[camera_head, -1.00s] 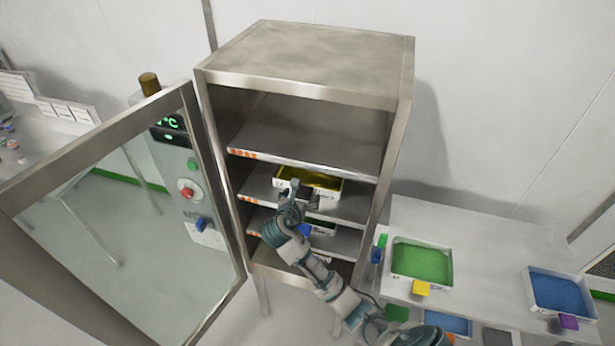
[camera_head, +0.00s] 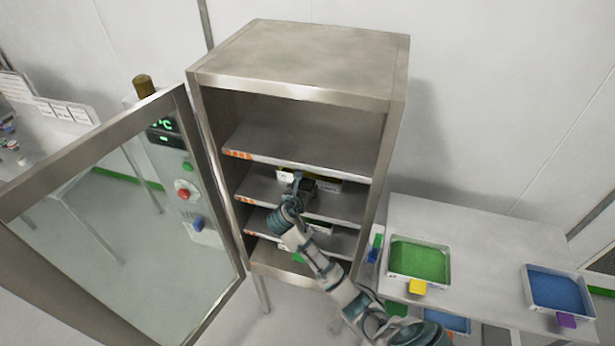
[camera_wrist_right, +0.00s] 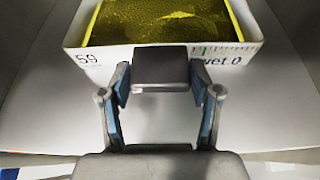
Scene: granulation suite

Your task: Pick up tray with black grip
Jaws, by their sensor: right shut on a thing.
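The tray with the black grip is a white tray (camera_wrist_right: 227,60) holding yellow material, marked "59" and "wet" on its front wall. The wrist view shows its black grip (camera_wrist_right: 160,67) between the fingers of my right gripper (camera_wrist_right: 163,78), which is shut on it. In the head view the tray (camera_head: 328,185) is in the open cabinet, mostly hidden by the shelf above and by my right gripper (camera_head: 300,184). I cannot tell whether it touches the shelf below. My left gripper is not in view.
The steel cabinet (camera_head: 310,58) has several shelves, and its glass door (camera_head: 125,220) stands open at the left. Another shelf (camera_head: 300,150) lies close above the tray. A side table (camera_head: 470,265) at the right bears a green-filled tray (camera_head: 419,262) and a blue-filled tray (camera_head: 558,290).

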